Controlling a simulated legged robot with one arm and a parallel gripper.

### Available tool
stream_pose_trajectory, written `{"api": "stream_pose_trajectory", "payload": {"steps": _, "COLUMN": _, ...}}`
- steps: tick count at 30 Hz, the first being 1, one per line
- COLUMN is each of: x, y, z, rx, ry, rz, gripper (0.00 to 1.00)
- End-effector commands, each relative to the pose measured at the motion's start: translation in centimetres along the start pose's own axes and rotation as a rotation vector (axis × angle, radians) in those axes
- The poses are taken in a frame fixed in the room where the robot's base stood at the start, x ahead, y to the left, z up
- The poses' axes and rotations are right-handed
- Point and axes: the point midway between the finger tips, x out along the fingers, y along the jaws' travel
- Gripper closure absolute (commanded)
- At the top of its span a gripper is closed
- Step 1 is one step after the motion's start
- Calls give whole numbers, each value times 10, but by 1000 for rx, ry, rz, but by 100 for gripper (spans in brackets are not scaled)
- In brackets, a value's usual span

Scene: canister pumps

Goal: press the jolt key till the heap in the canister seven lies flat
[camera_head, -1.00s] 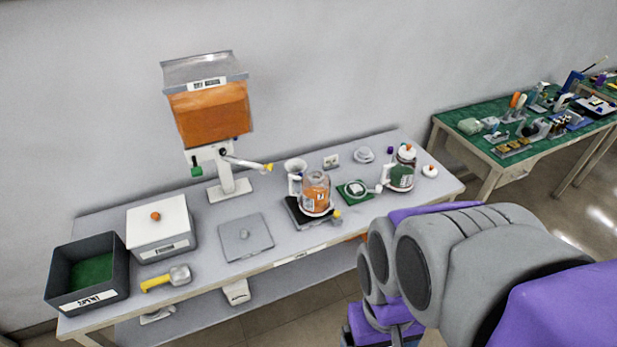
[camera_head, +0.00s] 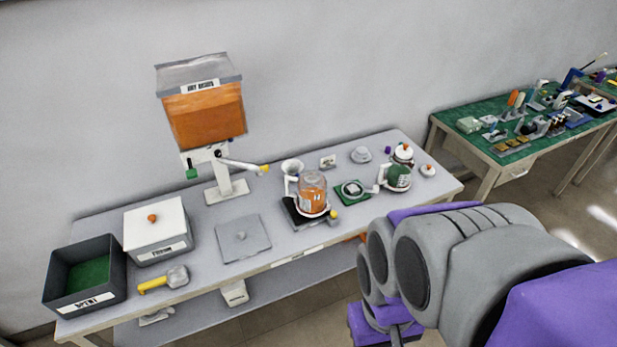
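A clear canister with orange contents (camera_head: 312,193) and a dark marking on its front stands on a dark base (camera_head: 297,217) near the middle of the bench. The marking is too small to read for sure. A small yellow knob or key (camera_head: 334,214) sits at the base's front right corner. The top of the orange heap is too small to judge as flat or peaked. A second canister with dark green contents (camera_head: 397,177) stands to the right. My grey and purple arm fills the lower right; my gripper is not clearly in view.
An orange-filled hopper (camera_head: 206,117) stands at the back left of the grey bench (camera_head: 290,252). A dark bin (camera_head: 103,303), a white lidded box (camera_head: 188,237), a yellow-handled scoop (camera_head: 163,281) and a grey lid plate (camera_head: 262,231) lie left. A green-topped table (camera_head: 452,121) stands right.

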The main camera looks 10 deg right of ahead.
Motion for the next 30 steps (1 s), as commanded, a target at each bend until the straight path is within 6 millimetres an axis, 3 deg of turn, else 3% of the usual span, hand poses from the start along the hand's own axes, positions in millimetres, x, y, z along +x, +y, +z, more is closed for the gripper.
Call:
{"api": "stream_pose_trajectory", "payload": {"steps": 12, "x": 0, "y": 0, "z": 0, "rx": 0, "ry": 0, "rz": 0, "gripper": 100}}
{"api": "stream_pose_trajectory", "payload": {"steps": 30, "x": 0, "y": 0, "z": 0, "rx": 0, "ry": 0, "rz": 0, "gripper": 100}}
